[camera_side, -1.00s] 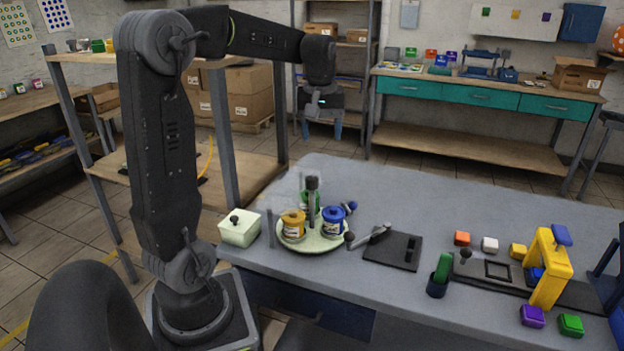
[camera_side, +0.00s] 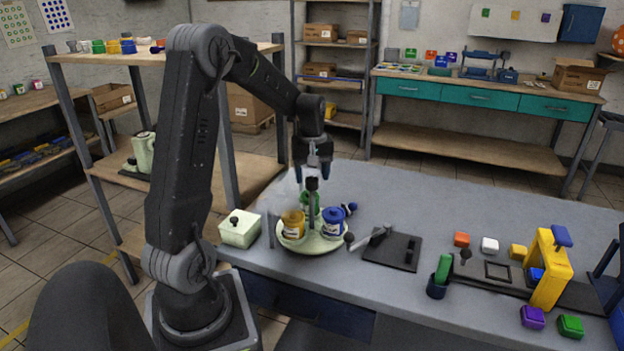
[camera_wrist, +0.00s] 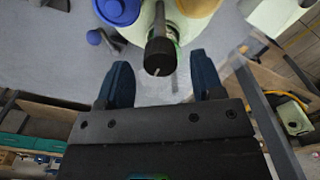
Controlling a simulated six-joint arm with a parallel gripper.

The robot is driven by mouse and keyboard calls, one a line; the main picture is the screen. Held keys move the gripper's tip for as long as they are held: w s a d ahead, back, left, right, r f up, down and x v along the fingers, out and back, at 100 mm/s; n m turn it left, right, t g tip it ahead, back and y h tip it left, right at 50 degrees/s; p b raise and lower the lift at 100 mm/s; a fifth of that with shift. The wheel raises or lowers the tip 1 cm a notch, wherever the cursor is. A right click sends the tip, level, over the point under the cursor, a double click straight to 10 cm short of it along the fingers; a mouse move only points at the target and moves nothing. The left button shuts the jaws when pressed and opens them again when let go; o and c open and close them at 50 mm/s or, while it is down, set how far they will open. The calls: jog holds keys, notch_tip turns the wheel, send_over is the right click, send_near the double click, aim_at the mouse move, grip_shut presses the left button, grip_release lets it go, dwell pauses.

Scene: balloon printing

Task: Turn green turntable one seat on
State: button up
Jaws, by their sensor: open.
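The pale green turntable (camera_side: 325,245) sits on the grey table, left of centre. It carries a yellow jar (camera_side: 293,224), a blue jar (camera_side: 333,222) and a green jar (camera_side: 305,200) partly hidden behind its post. The upright post has a dark knob (camera_side: 312,184) on top. My gripper (camera_side: 312,176) points down just above and around the back of the knob, open and empty. In the wrist view the black knob (camera_wrist: 160,57) shows a little beyond the gap between my blue fingertips (camera_wrist: 163,72); contact is not visible.
A pale lidded box (camera_side: 239,229) stands close to the turntable's left. A blue-ended dark piece (camera_side: 349,209) lies at its right rear. A dark plate with a lever (camera_side: 392,250) lies to the right. The table behind is clear.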

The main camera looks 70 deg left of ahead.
jog(key=shift+f, duration=0.85)
jog(key=shift+c, duration=0.2)
grip_shut()
